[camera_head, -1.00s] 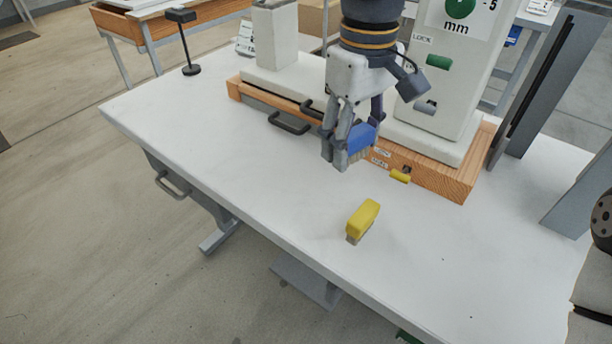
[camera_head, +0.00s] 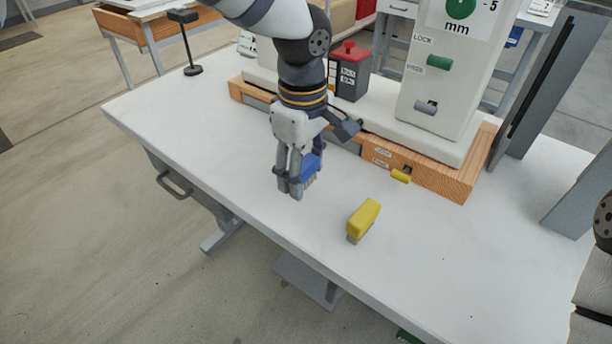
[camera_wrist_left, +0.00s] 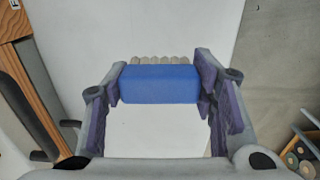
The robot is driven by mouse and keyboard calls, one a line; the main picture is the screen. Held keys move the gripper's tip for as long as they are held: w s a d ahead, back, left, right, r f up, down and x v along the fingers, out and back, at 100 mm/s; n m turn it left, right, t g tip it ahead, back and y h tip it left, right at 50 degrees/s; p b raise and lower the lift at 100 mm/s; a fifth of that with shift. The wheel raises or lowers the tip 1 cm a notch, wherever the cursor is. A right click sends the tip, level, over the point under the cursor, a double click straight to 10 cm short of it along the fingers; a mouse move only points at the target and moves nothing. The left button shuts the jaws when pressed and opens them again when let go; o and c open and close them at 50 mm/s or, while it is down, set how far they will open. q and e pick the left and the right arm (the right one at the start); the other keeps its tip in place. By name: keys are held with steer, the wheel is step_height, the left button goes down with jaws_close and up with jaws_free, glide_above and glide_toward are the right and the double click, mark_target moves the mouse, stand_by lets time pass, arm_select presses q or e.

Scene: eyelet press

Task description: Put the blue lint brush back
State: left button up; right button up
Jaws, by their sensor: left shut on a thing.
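My left gripper (camera_head: 297,182) is shut on the blue lint brush (camera_head: 310,167) over the white table, left of the yellow brush. In the left wrist view the blue brush (camera_wrist_left: 160,84) lies across between the two fingers, with its pale bristles (camera_wrist_left: 163,60) showing along its far side. I cannot tell how far it is above the table. My right gripper is not in view.
A dark container with a red lid (camera_head: 349,72) stands behind my arm. The table's front left is clear.

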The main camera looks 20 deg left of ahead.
mark_target(304, 164)
arm_select(q)
step_height(304, 164, down, 2)
steer(key=shift+d+f, duration=0.1)
steer(key=shift+f, duration=0.15)
steer(key=shift+r, duration=0.1)
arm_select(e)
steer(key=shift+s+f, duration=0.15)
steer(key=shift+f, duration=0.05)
arm_select(q)
steer(key=o, duration=1.1)
step_height(304, 164, up, 12)
steer(key=shift+p, duration=0.5)
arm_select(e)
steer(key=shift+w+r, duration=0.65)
